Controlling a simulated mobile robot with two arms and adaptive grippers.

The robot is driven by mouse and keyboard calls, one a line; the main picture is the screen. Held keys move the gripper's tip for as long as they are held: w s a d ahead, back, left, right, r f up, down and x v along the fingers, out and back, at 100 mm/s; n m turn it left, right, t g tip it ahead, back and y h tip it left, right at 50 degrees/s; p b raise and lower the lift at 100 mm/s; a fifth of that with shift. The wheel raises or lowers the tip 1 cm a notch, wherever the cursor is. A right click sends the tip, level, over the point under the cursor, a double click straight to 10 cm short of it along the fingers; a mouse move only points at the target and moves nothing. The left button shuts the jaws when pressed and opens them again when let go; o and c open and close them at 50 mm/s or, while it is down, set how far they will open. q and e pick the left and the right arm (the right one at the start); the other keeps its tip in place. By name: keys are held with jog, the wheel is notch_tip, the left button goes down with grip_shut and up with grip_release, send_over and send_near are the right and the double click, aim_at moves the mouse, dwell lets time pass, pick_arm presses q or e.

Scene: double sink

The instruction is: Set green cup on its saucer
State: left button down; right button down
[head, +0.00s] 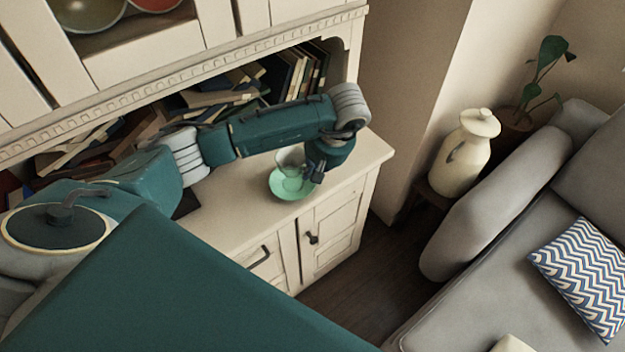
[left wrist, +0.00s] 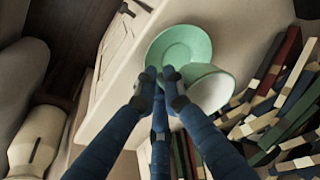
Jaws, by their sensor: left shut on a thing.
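The green saucer (head: 287,190) lies on the cream cabinet top near its right end; it also shows in the left wrist view (left wrist: 178,45). The pale green cup (head: 290,158) is partly hidden behind my left gripper and arm in the head view. In the left wrist view the cup (left wrist: 212,88) is tilted, with its pale opening showing, and overlaps the saucer's edge. My left gripper (head: 315,176) is shut on the cup at its side; its fingertips (left wrist: 160,76) meet there. I cannot tell whether the cup touches the saucer. My right gripper is not in view.
Several books (head: 285,75) lean and lie in the open shelf behind my left arm. The cabinet top (head: 345,170) is clear to the right of the saucer. A cream jug (head: 465,155) and a grey sofa (head: 500,235) stand to the right.

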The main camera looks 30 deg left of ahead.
aim_at(310, 190)
pick_arm(q)
notch_tip(310, 190, down, 5)
jog(key=shift+r+p, duration=0.2)
jog(key=shift+p, duration=0.3)
jog(key=shift+f+b, duration=0.3)
jog(key=shift+b, duration=0.1)
jog(key=c, duration=1.9)
grip_release()
jog(key=shift+o, duration=0.2)
jog(key=shift+r, duration=0.15)
